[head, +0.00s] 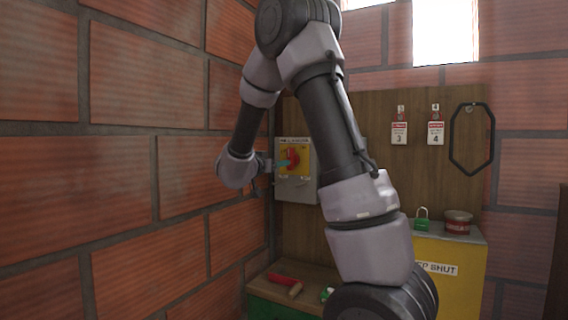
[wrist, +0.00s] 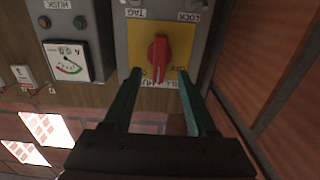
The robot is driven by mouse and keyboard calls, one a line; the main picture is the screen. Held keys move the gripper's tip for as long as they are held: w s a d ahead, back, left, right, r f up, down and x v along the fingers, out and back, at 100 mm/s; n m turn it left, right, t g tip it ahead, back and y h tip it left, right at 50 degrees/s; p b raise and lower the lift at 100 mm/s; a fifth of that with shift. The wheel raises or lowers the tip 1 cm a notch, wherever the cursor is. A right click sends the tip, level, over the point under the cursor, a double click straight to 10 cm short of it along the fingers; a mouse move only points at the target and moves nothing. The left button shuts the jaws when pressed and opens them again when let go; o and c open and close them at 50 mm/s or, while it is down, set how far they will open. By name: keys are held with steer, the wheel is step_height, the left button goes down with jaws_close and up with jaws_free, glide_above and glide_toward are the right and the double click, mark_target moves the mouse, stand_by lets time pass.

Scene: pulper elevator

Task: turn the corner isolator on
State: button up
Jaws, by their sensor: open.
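The corner isolator (head: 296,188) is a grey box with a yellow plate and a red rotary handle, on the wooden board by the brick corner. In the wrist view, which is upside down, the red handle (wrist: 158,57) stands lengthwise up and down the picture on the yellow plate (wrist: 178,52). My gripper (wrist: 160,74) is open, its two teal fingers reaching toward the plate with the handle between their lines. I cannot tell whether they touch it. In the head view my gripper (head: 284,163) is at the handle, partly covering it.
A gauge (wrist: 67,62) and a grey box with buttons are beside the isolator. Two tags (head: 399,133) and a black loop (head: 471,140) hang on the board. A yellow cabinet (head: 460,288) bears a green padlock (head: 421,220) and a tin (head: 457,222). The brick wall is close at left.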

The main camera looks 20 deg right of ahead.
steer(key=v, duration=0.3)
steer(key=shift+s+a, duration=0.3)
steer(key=shift+w, duration=0.1)
